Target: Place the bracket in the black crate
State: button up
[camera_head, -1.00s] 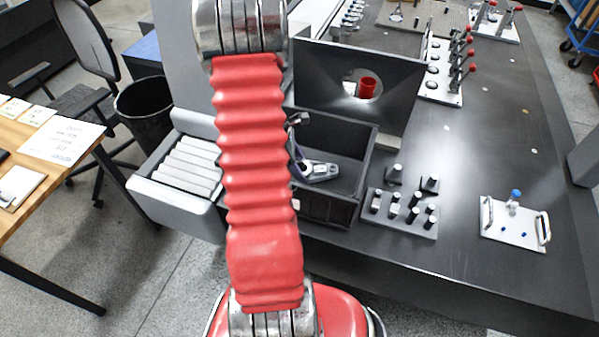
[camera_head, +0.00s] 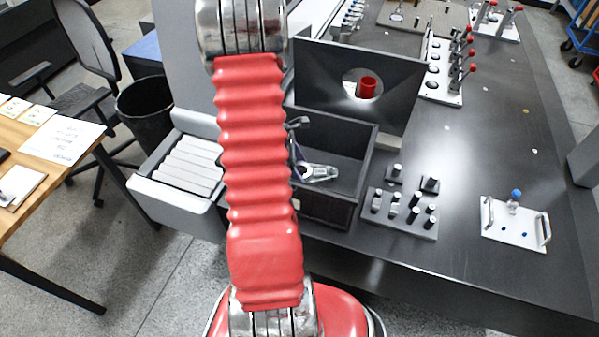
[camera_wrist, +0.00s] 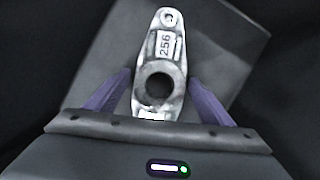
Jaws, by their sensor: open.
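The bracket (camera_head: 320,173) is a silvery metal piece inside the black crate (camera_head: 365,160), at or near its floor. In the wrist view the bracket (camera_wrist: 163,62) shows a round hole, a narrower end with a small hole and the number 256. My gripper (camera_wrist: 160,78) is open, with its purple fingers on either side of the bracket's wide end and gaps visible beside it. In the head view my red arm hides most of my gripper and the crate's left side; a purple finger shows beside the bracket.
A dark upright panel with a round hole (camera_head: 400,85) stands behind the crate. A block of several pegs (camera_head: 400,213) is close to its right. A silver plate with handles (camera_head: 514,225) lies farther right. A grey bin with pale bars (camera_head: 150,197) is left of my arm.

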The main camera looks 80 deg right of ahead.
jog(key=v, duration=1.2)
jog(key=shift+s, duration=0.1)
dwell(0.7)
jog(key=shift+r, duration=0.1)
jog(key=w+a+r+m+t+h, duration=0.1)
jog(key=w+a+r+t, duration=0.2)
jog(key=w+a+r, duration=0.55)
jog(key=w+a+r+m+t+h, duration=0.1)
jog(key=w+a+r+t, duration=0.1)
jog(key=w+a+r, duration=0.6)
jog(key=a+r+t+y, duration=0.1)
jog(key=a+r+t, duration=0.1)
jog(key=a, duration=1.3)
jog(key=s+a+r+m+t+y, duration=0.1)
jog(key=a+r+t+y, duration=0.1)
jog(key=a, duration=1.3)
jog(key=shift+s+r+t, duration=0.2)
jog(key=shift+r+t, duration=0.05)
jog(key=shift+t, duration=0.25)
